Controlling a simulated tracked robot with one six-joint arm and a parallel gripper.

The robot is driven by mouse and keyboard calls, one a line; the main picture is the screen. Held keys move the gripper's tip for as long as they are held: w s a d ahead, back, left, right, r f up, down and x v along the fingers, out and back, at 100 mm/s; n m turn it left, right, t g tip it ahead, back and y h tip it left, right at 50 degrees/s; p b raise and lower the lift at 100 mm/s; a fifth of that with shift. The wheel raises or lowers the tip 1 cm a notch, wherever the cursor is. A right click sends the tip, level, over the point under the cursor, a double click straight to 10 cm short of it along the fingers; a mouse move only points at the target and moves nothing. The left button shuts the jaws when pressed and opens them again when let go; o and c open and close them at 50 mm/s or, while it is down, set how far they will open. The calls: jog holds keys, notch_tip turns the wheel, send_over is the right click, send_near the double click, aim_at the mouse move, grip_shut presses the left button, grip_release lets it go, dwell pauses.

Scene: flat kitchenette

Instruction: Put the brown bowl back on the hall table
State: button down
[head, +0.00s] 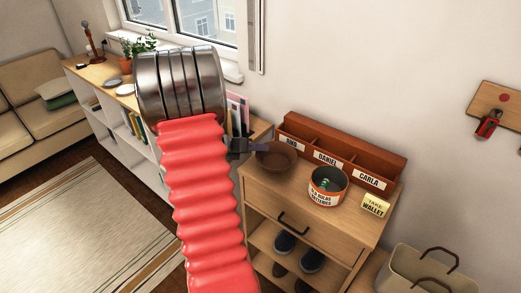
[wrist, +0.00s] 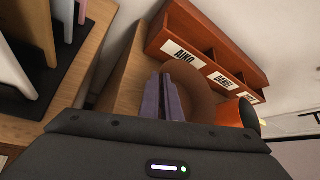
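The brown bowl (head: 277,160) is upright at the left end of the hall table (head: 262,190), the wooden cabinet with a drawer. It looks to be on the top or just above it; I cannot tell which. My gripper (head: 261,147) is at the bowl's left rim. In the wrist view, the purple fingers of my gripper (wrist: 166,97) are close together with the rim between them. The bowl (wrist: 197,88) extends to their right, its lower part hidden by my gripper's body.
An orange name-labelled organiser (head: 340,152) stands along the wall behind the bowl. A battery tin (head: 327,187) and a yellow note (head: 376,206) are to the right. A low white shelf (head: 140,140) is at the left, and a beige bag (head: 430,272) at the lower right.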

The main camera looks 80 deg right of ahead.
jog(key=shift+f, duration=0.9)
jog(key=c, duration=2)
grip_release()
jog(key=v, duration=1.2)
jog(key=shift+r, duration=0.1)
